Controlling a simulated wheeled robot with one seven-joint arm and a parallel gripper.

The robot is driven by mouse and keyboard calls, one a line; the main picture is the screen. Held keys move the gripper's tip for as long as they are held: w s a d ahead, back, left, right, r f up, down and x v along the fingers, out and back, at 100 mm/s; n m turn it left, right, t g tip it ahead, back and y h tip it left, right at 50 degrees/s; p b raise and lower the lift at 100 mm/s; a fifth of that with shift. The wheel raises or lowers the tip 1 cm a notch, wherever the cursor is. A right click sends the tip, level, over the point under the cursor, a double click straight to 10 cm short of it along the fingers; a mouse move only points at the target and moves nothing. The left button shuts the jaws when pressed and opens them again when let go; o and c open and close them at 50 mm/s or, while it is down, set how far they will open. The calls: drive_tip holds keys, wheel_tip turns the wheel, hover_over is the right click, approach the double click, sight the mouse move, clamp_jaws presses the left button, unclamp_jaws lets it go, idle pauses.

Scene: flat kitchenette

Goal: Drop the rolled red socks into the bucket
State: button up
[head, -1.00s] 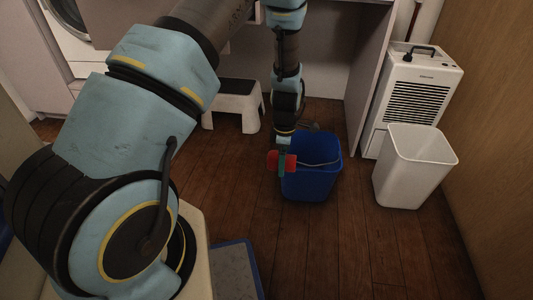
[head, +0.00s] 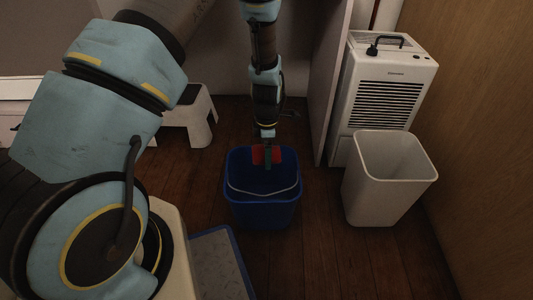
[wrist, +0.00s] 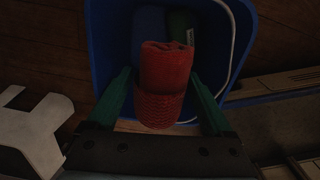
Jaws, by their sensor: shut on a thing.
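The rolled red socks (wrist: 165,85) are between the green fingers of my gripper (wrist: 162,100) in the wrist view, and the gripper is shut on them. In the head view the red socks (head: 258,154) show on both sides of my gripper (head: 268,163). The blue bucket (head: 262,212) stands upright on the floor with its wire handle across the opening. The socks and fingertips are over the bucket's opening, near its far rim. The wrist view shows a blue item (wrist: 148,38) and a green item (wrist: 183,27) inside the bucket (wrist: 108,60).
A white bin (head: 385,190) stands to the right of the bucket, with a white appliance (head: 385,90) behind it. A white step stool (head: 192,122) is at the back left. A blue-edged grey mat (head: 218,265) lies at the front left. Wooden floor is clear at the front right.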

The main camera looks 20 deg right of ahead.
wheel_tip(320, 180, down, 6)
drive_tip(key=b, duration=0.5)
drive_tip(key=shift+r, duration=0.2)
drive_tip(key=o, duration=1.1)
wheel_tip(320, 180, up, 11)
drive_tip(key=p, duration=0.4)
drive_tip(key=shift+f, duration=0.1)
